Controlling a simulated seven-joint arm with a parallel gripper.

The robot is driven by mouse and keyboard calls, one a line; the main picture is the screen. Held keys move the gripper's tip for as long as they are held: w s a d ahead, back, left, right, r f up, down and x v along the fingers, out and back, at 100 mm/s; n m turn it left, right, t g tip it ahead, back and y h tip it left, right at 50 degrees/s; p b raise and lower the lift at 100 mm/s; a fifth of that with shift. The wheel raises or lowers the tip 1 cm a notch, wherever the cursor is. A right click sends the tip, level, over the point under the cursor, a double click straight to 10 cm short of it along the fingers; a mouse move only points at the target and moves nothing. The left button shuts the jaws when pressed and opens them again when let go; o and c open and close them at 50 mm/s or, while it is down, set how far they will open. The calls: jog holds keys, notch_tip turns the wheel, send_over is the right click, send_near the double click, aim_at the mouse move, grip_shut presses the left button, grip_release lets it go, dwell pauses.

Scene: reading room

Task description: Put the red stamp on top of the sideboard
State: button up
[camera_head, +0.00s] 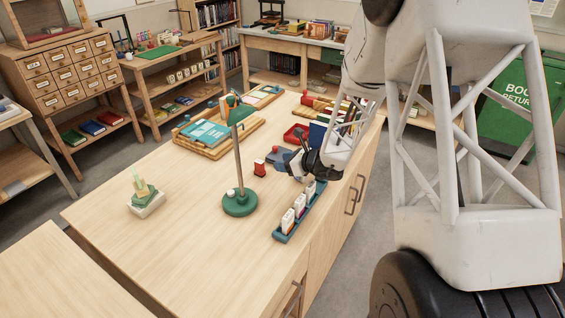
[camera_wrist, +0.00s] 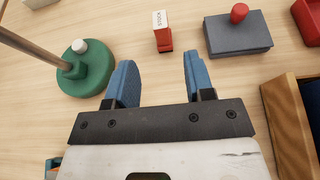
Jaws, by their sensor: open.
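A small red block with a white lettered face (camera_wrist: 164,40), which looks like the red stamp, stands on the pale wooden top. It also shows in the head view (camera_head: 259,168), left of my gripper. My gripper (camera_wrist: 158,70) is open and empty, its two blue fingers apart. The red block is beyond the fingertips, roughly in line with the gap and not touched. The wooden unit (camera_head: 165,245) under these things has doors with dark handles. I cannot tell whether this is the sideboard.
A green lamp base (camera_wrist: 85,68) stands left of my fingers. A dark grey box with a red knob (camera_wrist: 238,36) lies right of the red block. A blue rack (camera_head: 283,235) holds white-labelled pieces along the near edge. The wooden top's front left is mostly clear.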

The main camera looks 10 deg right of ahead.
dwell(0.4)
jog(key=s+a+r+n+g, duration=0.3)
jog(key=s+a+r+n, duration=0.1)
jog(key=s+r+n, duration=0.4)
jog(key=s+a+r+n+g, duration=0.3)
jog(key=s+a+r+n, duration=0.15)
jog(key=s+r, duration=0.4)
jog(key=s+d+r+n+h, duration=0.2)
jog(key=s+n+h, duration=0.1)
jog(key=s, duration=0.5)
jog(key=s+d+r+n+h, duration=0.2)
jog(key=s+n, duration=0.4)
jog(key=s, duration=0.3)
jog(key=s+d+r+n+g+h, duration=0.1)
jog(key=s+n+h, duration=0.3)
jog(key=s, duration=0.5)
jog(key=shift+d+r+n+h, duration=0.4)
jog(key=shift+d+r+n, duration=0.25)
jog(key=shift+d+r, duration=0.2)
